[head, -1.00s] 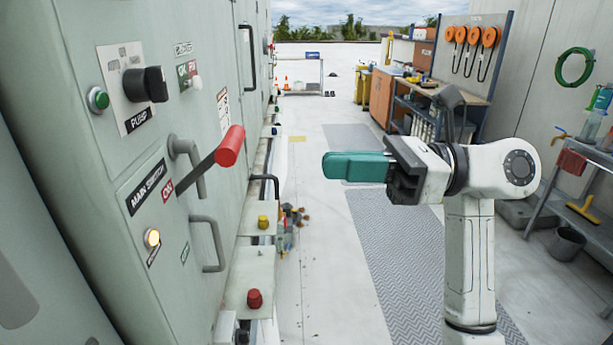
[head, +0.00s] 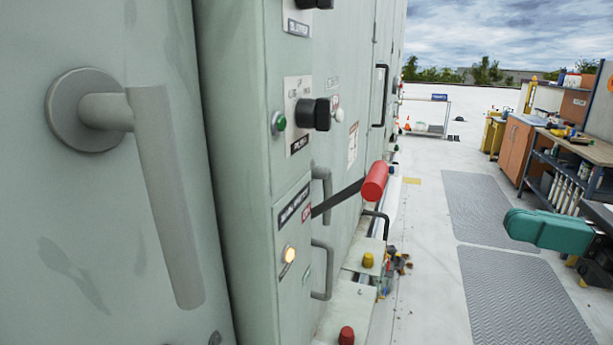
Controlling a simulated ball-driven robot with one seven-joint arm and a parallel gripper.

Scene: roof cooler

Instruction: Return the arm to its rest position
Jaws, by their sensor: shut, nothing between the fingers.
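My gripper (head: 510,226) is at the right edge of the head view, its teal fingers pointing left and closed together with nothing between them. Only the fingers and a bit of the dark gripper body show; the rest of my arm is mostly outside the picture. The gripper hangs in free air over the walkway, well apart from the cabinet. The main switch lever with a red grip (head: 375,181) stands out from the cabinet to the left of the gripper.
The grey-green cabinet (head: 232,150) fills the left side, with a large door handle (head: 165,185) close by. Knobs and a lit lamp (head: 289,254) are on its panel. A workbench (head: 565,150) stands at the back right. The walkway with grey mats (head: 520,300) is open.

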